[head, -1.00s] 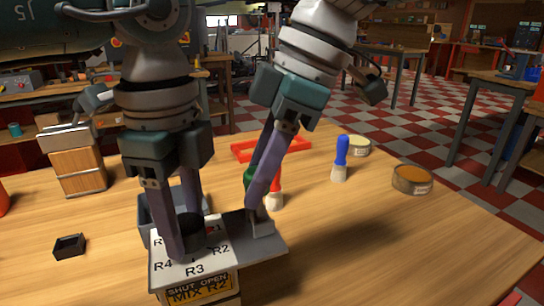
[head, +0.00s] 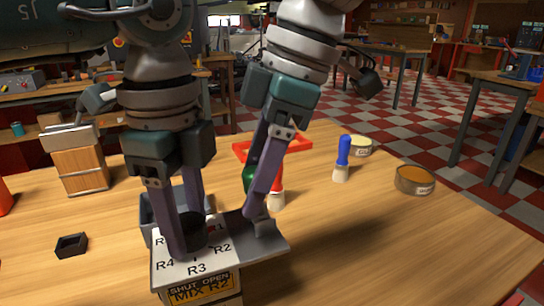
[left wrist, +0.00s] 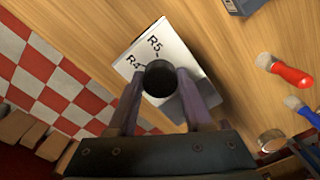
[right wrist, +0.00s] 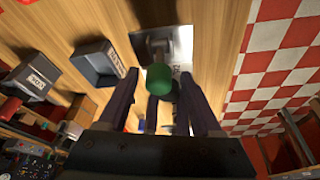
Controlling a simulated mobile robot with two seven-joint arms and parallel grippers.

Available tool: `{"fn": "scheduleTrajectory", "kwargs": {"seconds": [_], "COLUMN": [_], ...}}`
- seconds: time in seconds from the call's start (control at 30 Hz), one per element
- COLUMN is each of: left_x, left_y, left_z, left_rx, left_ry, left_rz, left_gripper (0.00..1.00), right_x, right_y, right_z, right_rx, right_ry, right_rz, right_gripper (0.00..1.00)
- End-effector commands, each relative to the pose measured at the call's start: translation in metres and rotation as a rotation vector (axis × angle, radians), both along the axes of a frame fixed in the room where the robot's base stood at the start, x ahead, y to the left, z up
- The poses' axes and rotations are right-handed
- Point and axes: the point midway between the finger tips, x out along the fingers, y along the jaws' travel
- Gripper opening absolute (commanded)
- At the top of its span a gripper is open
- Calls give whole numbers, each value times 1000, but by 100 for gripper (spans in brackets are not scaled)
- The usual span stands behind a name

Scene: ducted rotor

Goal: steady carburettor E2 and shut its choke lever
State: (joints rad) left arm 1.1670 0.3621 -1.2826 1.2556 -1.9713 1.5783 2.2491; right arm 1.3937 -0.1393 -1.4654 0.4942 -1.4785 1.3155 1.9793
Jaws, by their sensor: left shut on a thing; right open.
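A box-like unit (head: 213,268) with a white top marked R2, R3, R4 and a front sign "SHUT OPEN MIX R2" stands at the table's front; I can read no E2 on it. My left gripper (head: 193,250) is shut on a black round knob (left wrist: 158,78) on the white top. A grey plate (head: 268,243) extends right from the unit and carries a grey bracket. A green knob (right wrist: 160,78) stands above this bracket, partly hidden by fingers in the head view (head: 249,180). My right gripper (head: 254,207) is open, its fingers either side of the green knob; contact is unclear.
A grey bin (head: 147,215) stands just behind the unit. A small black tray (head: 71,245) lies at left. The table's right front is clear.

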Motion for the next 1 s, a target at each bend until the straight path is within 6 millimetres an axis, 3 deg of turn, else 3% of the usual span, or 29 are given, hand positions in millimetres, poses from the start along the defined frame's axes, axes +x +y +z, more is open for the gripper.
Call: {"fn": "scheduleTrajectory", "kwargs": {"seconds": [0.27,0.7,1.0], "left_x": [0,0,0], "left_y": [0,0,0], "left_z": [0,0,0], "left_rx": [-1,-2,-2], "left_ry": [0,1,1], "left_rz": [0,0,0], "left_gripper": [0,0,0], "right_x": [2,4,3], "right_y": [-6,-34,-39], "right_z": [17,101,114], "right_rx": [2,1,0], "right_ry": [-4,-3,0], "right_rz": [-1,-1,0], "right_gripper": [66,66,66]}}
